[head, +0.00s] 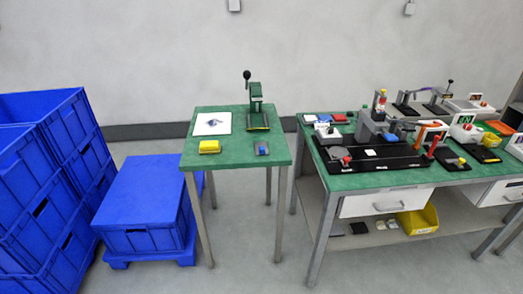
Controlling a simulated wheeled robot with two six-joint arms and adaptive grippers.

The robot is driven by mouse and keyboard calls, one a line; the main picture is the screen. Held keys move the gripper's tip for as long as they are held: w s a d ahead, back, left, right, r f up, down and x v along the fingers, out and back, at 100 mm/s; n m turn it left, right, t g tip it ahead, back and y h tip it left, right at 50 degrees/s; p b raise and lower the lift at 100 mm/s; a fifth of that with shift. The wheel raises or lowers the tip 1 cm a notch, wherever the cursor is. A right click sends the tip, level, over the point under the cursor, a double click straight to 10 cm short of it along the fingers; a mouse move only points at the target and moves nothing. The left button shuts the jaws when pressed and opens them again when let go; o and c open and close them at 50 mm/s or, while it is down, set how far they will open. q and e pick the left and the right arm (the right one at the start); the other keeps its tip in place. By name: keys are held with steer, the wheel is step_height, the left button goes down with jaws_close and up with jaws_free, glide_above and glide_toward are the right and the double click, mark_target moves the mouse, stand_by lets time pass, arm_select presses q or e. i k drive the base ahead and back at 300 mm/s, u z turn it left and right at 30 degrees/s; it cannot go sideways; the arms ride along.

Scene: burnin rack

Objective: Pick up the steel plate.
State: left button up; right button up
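I cannot tell for sure which thing is the steel plate. A small flat grey piece (336,230) lies on the lower shelf of the right bench, beside a flat dark piece (359,228). Another small grey piece (341,153) sits on the bench top at the front of the black fixture base. All are too small to make out their material. Neither of my grippers shows in the head view.
A small green-topped table (230,155) carries a green hand press (257,108), a white sheet, a yellow block and a small grey-blue item. The long green bench (350,182) is crowded with fixtures. Blue crates (30,190) stack at left. Floor shows between table and bench.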

mark_target(260, 149)
steer(key=z, duration=0.5)
steer(key=k, duration=0.6)
steer(key=z, duration=1.2)
steer(key=i, duration=1.8)
steer(key=u, duration=1)
steer(key=i, duration=0.5)
steer(key=u, duration=0.5)
